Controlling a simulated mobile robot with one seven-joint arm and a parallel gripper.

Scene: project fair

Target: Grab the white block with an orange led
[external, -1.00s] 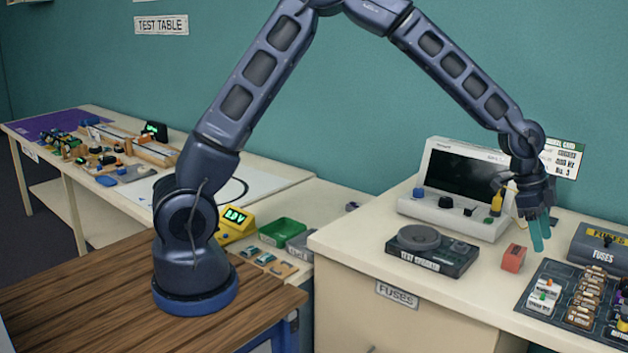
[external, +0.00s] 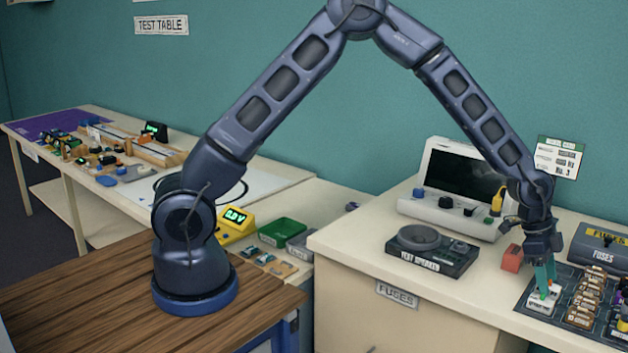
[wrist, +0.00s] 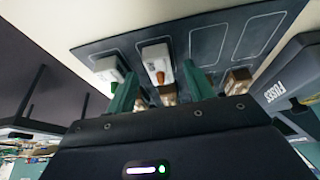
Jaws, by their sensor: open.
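In the wrist view, a white block (wrist: 155,54) with an orange LED (wrist: 160,77) on it lies on the dark mat, between the two teal fingers of my gripper (wrist: 160,90). My gripper is open, pointing down, and the block is not clamped. A second white block (wrist: 106,67) lies to its left, partly behind the left finger. In the external view my gripper (external: 545,283) is low over the white blocks (external: 540,307) at the mat's left part. The fingers cover much of them there, and I cannot tell from that view whether they touch.
The dark mat (external: 522,301) also holds several brown fuses (external: 581,318) right of the blocks. A grey fuses box (external: 600,250) stands behind. A red block (external: 512,258) and a black test device (external: 433,252) are to the left. A white monitor unit (external: 455,218) stands at the back.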

